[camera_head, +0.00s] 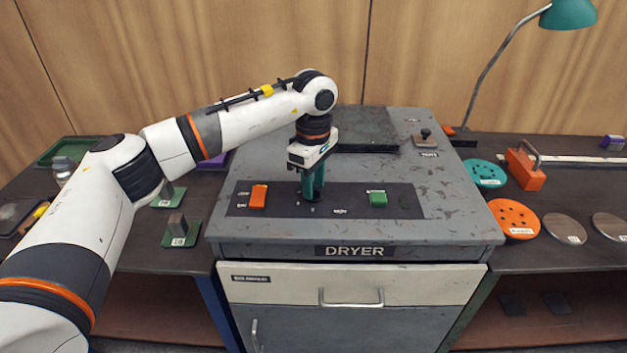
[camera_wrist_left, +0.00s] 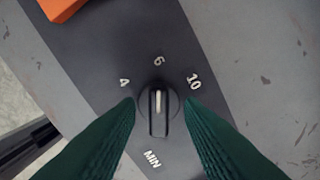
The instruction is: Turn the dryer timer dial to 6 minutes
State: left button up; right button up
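The dryer timer dial (camera_wrist_left: 158,112) is a dark round knob with a raised grip bar and a white line. The line points up at the 6 (camera_wrist_left: 158,61), with the 4 (camera_wrist_left: 124,83) to its left and the 10 (camera_wrist_left: 194,82) to its right. My left gripper (camera_head: 311,196) is pointed down over the dryer's dark control panel (camera_head: 345,203). In the wrist view the left gripper's green fingers (camera_wrist_left: 160,100) stand on both sides of the dial, with visible gaps to the grip bar. In the head view the fingers mostly hide the dial. My right gripper is not in view.
An orange switch (camera_head: 258,197) sits left of the dial and a green one (camera_head: 378,199) to its right. A dark raised plate (camera_head: 365,128) lies on the dryer top behind.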

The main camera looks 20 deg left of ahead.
aim_at(314, 186)
pick_arm(q)
notch_tip(314, 186, up, 12)
jog(key=b, duration=0.1)
jog(key=shift+b, duration=0.35)
